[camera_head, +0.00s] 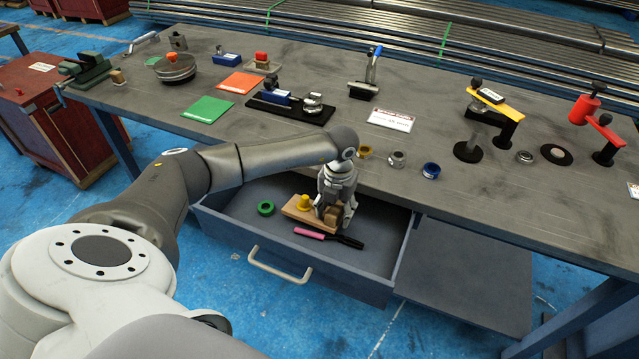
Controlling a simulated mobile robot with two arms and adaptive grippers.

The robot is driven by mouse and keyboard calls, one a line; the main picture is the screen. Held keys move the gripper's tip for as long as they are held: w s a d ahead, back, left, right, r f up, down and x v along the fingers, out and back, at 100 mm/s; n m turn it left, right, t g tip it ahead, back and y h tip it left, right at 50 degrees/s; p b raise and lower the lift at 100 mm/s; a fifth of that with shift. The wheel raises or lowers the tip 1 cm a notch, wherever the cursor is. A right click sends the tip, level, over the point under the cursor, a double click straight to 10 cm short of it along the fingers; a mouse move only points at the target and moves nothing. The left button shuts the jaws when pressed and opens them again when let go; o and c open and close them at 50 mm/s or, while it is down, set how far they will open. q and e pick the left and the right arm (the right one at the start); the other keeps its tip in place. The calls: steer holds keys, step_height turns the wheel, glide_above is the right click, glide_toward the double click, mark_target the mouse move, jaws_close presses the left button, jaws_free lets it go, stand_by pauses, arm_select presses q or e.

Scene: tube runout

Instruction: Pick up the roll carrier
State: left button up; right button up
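My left gripper (336,218) reaches down into the open drawer (380,262) under the bench. Its fingers are around or close beside a small brown block (332,214) at the right end of a light wooden piece (298,211), which carries a yellow knob-like part (304,202). This may be the roll carrier; I cannot tell for sure. The gripper hides part of it, and whether the fingers touch the block is unclear. The wooden piece appears to lie in the drawer. My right gripper is out of view.
Beside the wooden piece in the drawer are a green ring (265,208) and a pink-handled brush (322,236). The bench top (300,65) above holds several gauges, a white sign (391,120) and small rings, including a blue one (431,170) near its front edge.

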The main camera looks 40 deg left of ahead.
arm_select(q)
steer(key=c, duration=1.1)
steer(key=shift+r, duration=0.1)
steer(key=shift+r, duration=0.55)
step_height(320, 180, up, 2)
steer(key=shift+s+d+r, duration=0.1)
steer(key=shift+r, duration=0.05)
steer(key=s+d+r+b, duration=0.2)
steer(key=s+d+r, duration=0.5)
steer(key=s+r, duration=0.2)
steer(key=s, duration=0.2)
steer(key=shift+s+r, duration=0.25)
steer(key=shift+s, duration=0.15)
steer(key=shift+d, duration=0.1)
